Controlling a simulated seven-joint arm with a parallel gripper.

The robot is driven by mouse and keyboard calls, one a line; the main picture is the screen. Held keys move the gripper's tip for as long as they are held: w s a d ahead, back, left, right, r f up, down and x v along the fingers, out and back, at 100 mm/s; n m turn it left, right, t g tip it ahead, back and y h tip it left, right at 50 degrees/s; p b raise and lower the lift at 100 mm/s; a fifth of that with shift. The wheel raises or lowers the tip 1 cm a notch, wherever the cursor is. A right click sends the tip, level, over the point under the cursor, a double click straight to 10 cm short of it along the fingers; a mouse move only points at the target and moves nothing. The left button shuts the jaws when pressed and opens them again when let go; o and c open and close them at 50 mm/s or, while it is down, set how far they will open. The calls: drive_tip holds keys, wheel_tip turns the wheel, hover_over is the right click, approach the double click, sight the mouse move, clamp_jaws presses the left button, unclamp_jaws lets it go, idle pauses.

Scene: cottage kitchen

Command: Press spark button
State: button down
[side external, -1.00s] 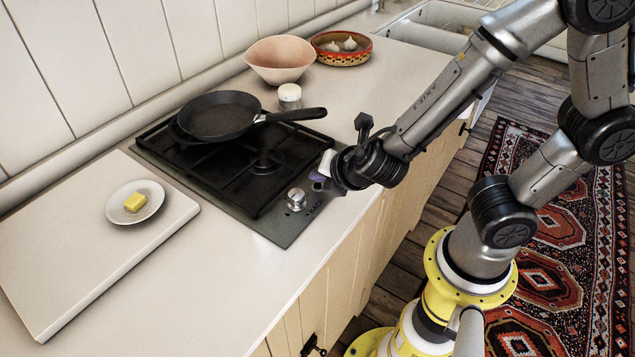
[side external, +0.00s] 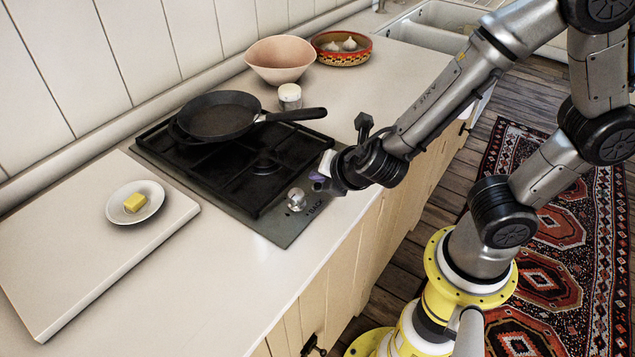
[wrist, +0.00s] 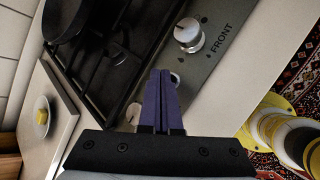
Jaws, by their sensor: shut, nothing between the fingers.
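The gas hob (side external: 283,238) is set in the counter, with a steel control strip along its front edge. My gripper (side external: 318,180) hangs over this strip, beyond the knob marked BACK (side external: 296,198). In the wrist view my purple fingers (wrist: 161,75) are together, empty, and point at the strip. A small round metallic piece (wrist: 175,78) shows just beside the fingertips, mostly covered by them; it looks like the spark button, but I cannot tell for sure. The knob marked FRONT (wrist: 188,36) lies farther up the strip. Whether my fingertips touch anything is hidden.
A black pan (side external: 220,115) sits on the rear of the hob, its handle pointing right. A white jar (side external: 290,96), a pink bowl (side external: 278,61) and a patterned bowl with garlic (side external: 341,59) stand behind. A board (side external: 60,270) with a butter plate (side external: 150,205) is at left.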

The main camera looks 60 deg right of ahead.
sight(320, 192)
drive_tip(key=shift+f, duration=0.15)
idle(0.5)
drive_tip(key=shift+f, duration=0.3)
drive_tip(key=shift+r, duration=0.45)
idle(0.4)
wheel_tip(320, 192, up, 6)
idle(0.6)
idle(0.4)
